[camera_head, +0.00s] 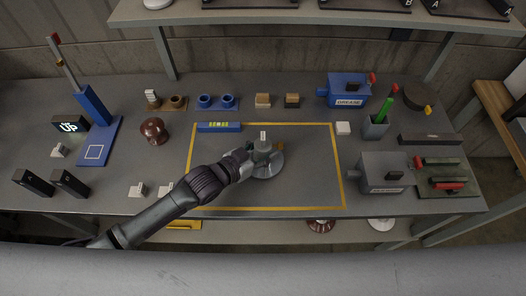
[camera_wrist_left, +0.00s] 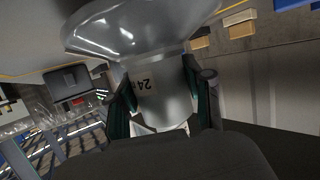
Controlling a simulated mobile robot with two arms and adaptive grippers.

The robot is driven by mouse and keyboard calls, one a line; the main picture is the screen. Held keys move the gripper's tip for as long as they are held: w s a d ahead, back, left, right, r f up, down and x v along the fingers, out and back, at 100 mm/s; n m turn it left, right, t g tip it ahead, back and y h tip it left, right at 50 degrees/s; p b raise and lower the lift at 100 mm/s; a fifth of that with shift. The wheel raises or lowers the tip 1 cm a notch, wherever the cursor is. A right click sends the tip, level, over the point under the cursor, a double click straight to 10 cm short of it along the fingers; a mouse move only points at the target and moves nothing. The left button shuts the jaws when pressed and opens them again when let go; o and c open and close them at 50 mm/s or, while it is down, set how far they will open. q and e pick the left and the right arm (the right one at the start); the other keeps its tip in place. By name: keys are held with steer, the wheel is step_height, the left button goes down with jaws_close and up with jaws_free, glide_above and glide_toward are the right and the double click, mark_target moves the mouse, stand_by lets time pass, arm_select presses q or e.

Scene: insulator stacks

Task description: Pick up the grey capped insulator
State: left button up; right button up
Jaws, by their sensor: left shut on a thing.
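The grey capped insulator (camera_head: 268,166) is in the middle of the yellow-outlined area on the bench, with a wide grey disc and a narrower cap on top. My left gripper (camera_head: 252,155) comes in from the left and is shut on its cap. In the left wrist view the insulator (camera_wrist_left: 160,85) fills the upper middle, with a "24" label on the cap, and the fingers of my left gripper (camera_wrist_left: 160,105) close on both sides of it. I cannot tell whether the disc touches the bench. My right gripper is not in view.
A brown insulator (camera_head: 154,130) stands left of the yellow outline (camera_head: 342,165). A blue level (camera_head: 219,127) lies at its back left edge. A blue grease box (camera_head: 346,90) and a grey box (camera_head: 383,172) stand to the right. The right part of the outlined area is clear.

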arm_select(q)
step_height(320, 180, up, 2)
steer(key=shift+w+r, duration=0.1)
steer(key=s+d+r+b, duration=0.2)
steer(key=s+d+r, duration=0.4)
steer(key=d+r, duration=0.2)
steer(key=shift+d, duration=1.05)
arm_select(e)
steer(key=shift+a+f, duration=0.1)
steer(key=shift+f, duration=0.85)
arm_select(q)
steer(key=shift+w+a+f+b, duration=0.9)
steer(key=shift+w+a+f, duration=0.05)
steer(key=shift+a+f, duration=0.8)
steer(key=shift+w+a+f+b, duration=0.85)
steer(key=shift+w+a+f, duration=0.15)
steer(key=shift+a+f, duration=0.7)
steer(key=shift+w+a+f+b, duration=0.95)
steer(key=shift+a+f, duration=0.65)
steer(key=shift+f, duration=0.2)
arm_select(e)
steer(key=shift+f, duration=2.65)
arm_select(q)
steer(key=shift+f, duration=0.2)
steer(key=shift+f, duration=0.2)
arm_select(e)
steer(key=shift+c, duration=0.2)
